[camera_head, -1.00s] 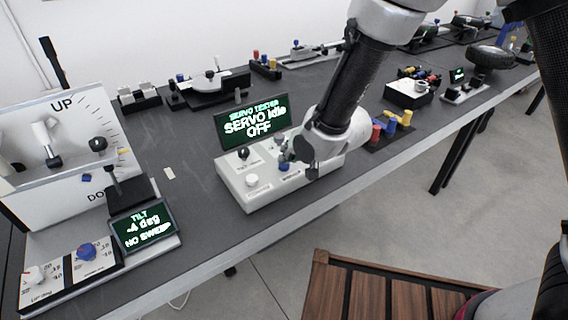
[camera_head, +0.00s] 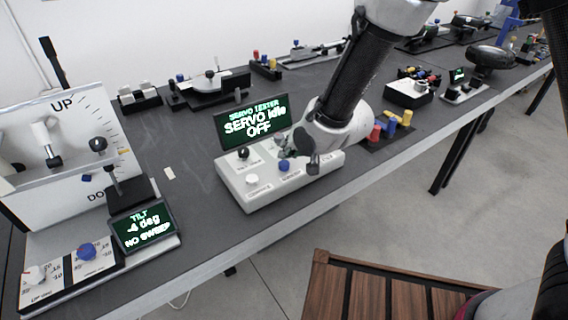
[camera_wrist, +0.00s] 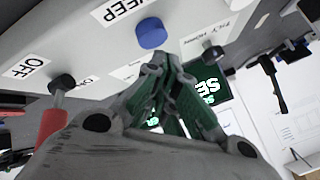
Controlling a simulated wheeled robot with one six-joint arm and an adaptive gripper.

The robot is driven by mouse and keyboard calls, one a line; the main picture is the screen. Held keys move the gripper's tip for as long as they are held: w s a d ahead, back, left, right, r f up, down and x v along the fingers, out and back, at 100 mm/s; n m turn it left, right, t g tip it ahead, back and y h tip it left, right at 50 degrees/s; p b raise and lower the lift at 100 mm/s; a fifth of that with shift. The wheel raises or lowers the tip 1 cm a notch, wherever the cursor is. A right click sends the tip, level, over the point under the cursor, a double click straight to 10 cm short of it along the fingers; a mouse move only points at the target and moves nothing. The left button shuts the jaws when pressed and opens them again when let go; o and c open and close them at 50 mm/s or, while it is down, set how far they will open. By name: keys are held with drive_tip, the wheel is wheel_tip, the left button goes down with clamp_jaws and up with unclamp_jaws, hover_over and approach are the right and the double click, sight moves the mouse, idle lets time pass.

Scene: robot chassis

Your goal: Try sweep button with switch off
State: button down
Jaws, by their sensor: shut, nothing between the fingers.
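The servo tester (camera_head: 235,187) is a light box with a dark screen (camera_head: 252,122) reading "SERVO idle OFF". Its blue button (camera_head: 284,166) is visible beside my gripper (camera_head: 281,143). In the wrist view the blue button (camera_wrist: 151,33) sits by a label ending in "WEEP", just beyond my shut fingertips (camera_wrist: 168,62); a small gap seems to separate them. A black-based switch with a red lever (camera_wrist: 54,122) is by the "OFF" label. A white button (camera_head: 252,179) and black knob (camera_head: 243,152) are uncovered.
A tilt rig (camera_head: 60,150) stands at the left, its screen (camera_head: 143,226) reading "-4 deg NO SWEEP". Red, blue and yellow pegs (camera_head: 390,127) stand right of the tester. More devices line the bench back. The bench between rig and tester is mostly clear.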

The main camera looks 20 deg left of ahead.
sight(297, 176)
drive_tip(key=shift+r, duration=0.15)
drive_tip(key=shift+r, duration=2.35)
drive_tip(key=shift+s+d+f+n, duration=0.2)
drive_tip(key=shift+f+n, duration=0.05)
drive_tip(key=shift+n, duration=0.05)
drive_tip(key=s+d+f+n+g+h, duration=0.1)
drive_tip(key=s+d+f+h, duration=0.1)
drive_tip(key=s+d+f, duration=0.1)
drive_tip(key=shift+d+f+n+g, duration=0.2)
drive_tip(key=shift+n+g, duration=0.2)
drive_tip(key=s+d+r+m+h, duration=0.1)
drive_tip(key=s+d+r, duration=0.3)
drive_tip(key=d, duration=1.2)
drive_tip(key=s+d+r+m+h, duration=0.2)
drive_tip(key=s+d+r, duration=0.3)
drive_tip(key=d+r, duration=0.5)
drive_tip(key=s+d+r+m+t+h, duration=0.1)
drive_tip(key=s+d+r, duration=0.3)
drive_tip(key=d, duration=1.8)
wheel_tip(297, 176, up, 4)
drive_tip(key=shift+s+d+f+h, duration=0.15)
drive_tip(key=shift+s+d+h, duration=0.05)
drive_tip(key=shift+h, duration=0.6)
